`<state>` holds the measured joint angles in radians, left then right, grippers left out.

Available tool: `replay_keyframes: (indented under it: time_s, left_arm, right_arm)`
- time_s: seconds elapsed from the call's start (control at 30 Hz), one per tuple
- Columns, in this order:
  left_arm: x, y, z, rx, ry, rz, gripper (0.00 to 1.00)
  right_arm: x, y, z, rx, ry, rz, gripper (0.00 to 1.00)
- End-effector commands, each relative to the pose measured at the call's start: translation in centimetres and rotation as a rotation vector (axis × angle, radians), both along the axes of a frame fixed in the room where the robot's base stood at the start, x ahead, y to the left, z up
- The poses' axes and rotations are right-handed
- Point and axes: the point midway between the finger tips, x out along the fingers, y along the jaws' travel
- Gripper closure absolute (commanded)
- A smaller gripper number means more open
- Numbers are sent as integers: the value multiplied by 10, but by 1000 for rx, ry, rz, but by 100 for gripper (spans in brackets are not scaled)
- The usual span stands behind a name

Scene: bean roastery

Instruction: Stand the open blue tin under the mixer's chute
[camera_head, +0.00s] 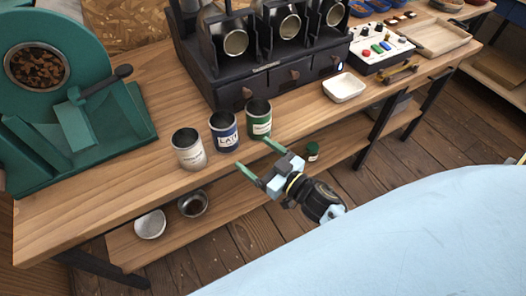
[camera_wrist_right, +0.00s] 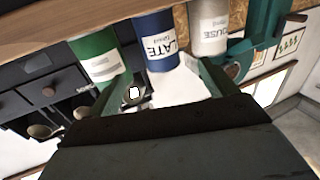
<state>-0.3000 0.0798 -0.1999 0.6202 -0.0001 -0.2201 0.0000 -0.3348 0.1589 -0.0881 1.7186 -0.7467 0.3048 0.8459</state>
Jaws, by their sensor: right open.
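The open blue tin (camera_head: 224,132) stands upright near the table's front edge, between a white tin (camera_head: 188,149) and a green tin (camera_head: 259,119). Its label reads "LATE". It also shows in the right wrist view (camera_wrist_right: 157,42), in front of the open fingers. My right gripper (camera_head: 256,157) is open and empty, in front of the blue and green tins and apart from the blue one. A green machine (camera_head: 30,120) with a round window of beans, apparently the mixer, stands at the left. A sloped green part (camera_head: 75,125) on its front may be the chute. My left gripper is out of view.
A dark machine (camera_head: 262,88) with several metal cups stands behind the tins. A white dish (camera_head: 343,87) sits to its right. Bowls (camera_head: 150,224) and a small green container (camera_head: 312,150) are on the lower shelf. The tabletop between white tin and green machine is clear.

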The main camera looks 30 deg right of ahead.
Motion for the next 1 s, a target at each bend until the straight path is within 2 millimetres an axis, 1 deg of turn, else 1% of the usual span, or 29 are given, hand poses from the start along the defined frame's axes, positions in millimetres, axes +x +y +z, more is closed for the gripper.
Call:
replay_keyframes:
  time_s: [0.1, 0.27, 0.33, 0.37, 0.43, 0.47, 0.57, 0.6, 0.67, 0.7, 0.77, 0.8, 0.87, 0.9, 1.0]
  left_arm:
    - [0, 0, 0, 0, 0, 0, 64]
    - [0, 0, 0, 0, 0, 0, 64]
    - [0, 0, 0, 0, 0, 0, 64]
    - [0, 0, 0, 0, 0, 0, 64]
    - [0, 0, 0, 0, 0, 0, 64]
    - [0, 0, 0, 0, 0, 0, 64]
    - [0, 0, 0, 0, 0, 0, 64]
    - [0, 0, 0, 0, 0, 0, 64]
    - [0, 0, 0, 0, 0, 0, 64]
    - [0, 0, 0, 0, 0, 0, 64]
    - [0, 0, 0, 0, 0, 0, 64]
    - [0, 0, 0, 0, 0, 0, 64]
    - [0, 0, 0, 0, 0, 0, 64]
    - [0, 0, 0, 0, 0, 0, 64]
    - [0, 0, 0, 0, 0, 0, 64]
  right_arm:
    - [-3, -1, 0, 0, -1, 0, 15]
    - [-4, -1, 0, 0, -1, 0, 15]
    - [-4, -2, -4, -1, 9, -5, 15]
    - [-4, -3, -9, -3, 21, -10, 15]
    - [-8, -7, -34, -13, 75, -34, 15]
    - [-11, -9, -49, -21, 112, -49, 15]
    - [-32, -20, -122, -64, 286, -112, 15]
    - [-48, -25, -157, -87, 375, -137, 15]
    - [-78, -32, -208, -133, 518, -168, 15]
    - [-102, -36, -241, -164, 617, -183, 15]
    - [-143, -40, -285, -213, 764, -194, 15]
    - [-172, -43, -310, -245, 862, -196, 15]
    - [-217, -46, -341, -290, 997, -191, 15]
    - [-246, -48, -357, -319, 1081, -182, 15]
    - [-309, -51, -383, -372, 1252, -156, 15]
